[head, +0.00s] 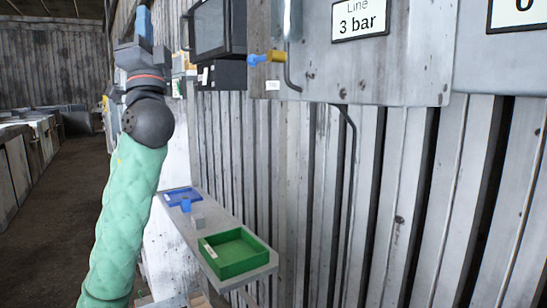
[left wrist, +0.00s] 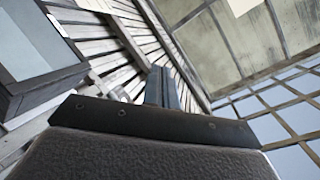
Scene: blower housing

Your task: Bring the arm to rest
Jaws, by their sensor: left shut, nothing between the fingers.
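My left arm, in a green padded sleeve, rises on the left side of the head view. My left gripper (head: 144,22) is at its top, pointing up, with its fingers together and nothing between them. In the left wrist view the closed fingers (left wrist: 160,88) stand up beyond the dark gripper body, against the wall and roof. My right gripper is in neither view.
A shelf (head: 262,272) on the corrugated wall holds a green tray (head: 234,265), a blue tray (head: 167,198) and small blocks. A grey panel (head: 400,70) with a "Line 3 bar" sign (head: 359,19) and a blue-yellow valve (head: 266,58) is at upper right. A dark monitor (head: 210,27) hangs near my left gripper.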

